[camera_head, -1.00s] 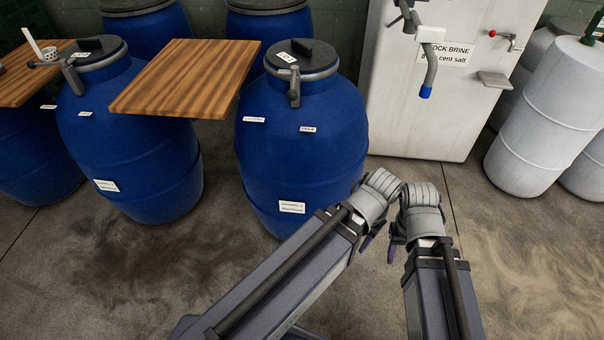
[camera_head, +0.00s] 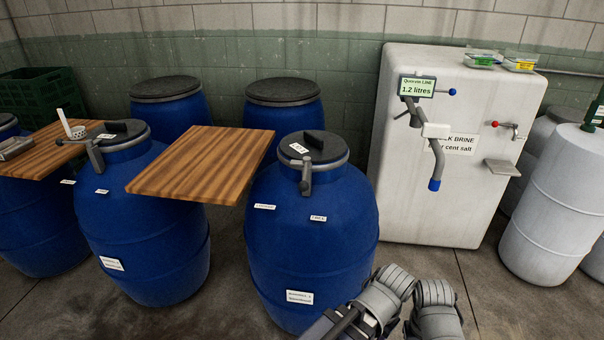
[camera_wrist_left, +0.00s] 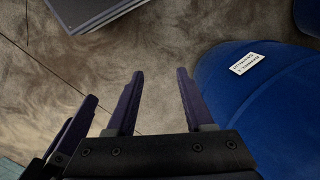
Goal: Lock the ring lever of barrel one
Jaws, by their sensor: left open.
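Two blue barrels with dark lids and grey clamp rings stand in front. The nearer, middle barrel (camera_head: 312,245) has its ring lever (camera_head: 305,178) hanging down its front. The left barrel (camera_head: 150,235) has its lever (camera_head: 94,156) angled out to the left. The head view's label print is too small to tell which is barrel one. My left gripper (camera_wrist_left: 159,82) is open and empty above the floor, beside a labelled blue barrel (camera_wrist_left: 255,110). Part of my right gripper (camera_wrist_left: 72,130) shows at the left wrist view's lower left; its opening is unclear. The head view hides both sets of fingers.
A wooden board (camera_head: 205,165) juts out between the two front barrels at lid height. Another board (camera_head: 40,155) lies at far left. A white brine tank (camera_head: 430,200) with a spout stands to the right, beside a pale drum (camera_head: 555,200). More blue barrels stand behind.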

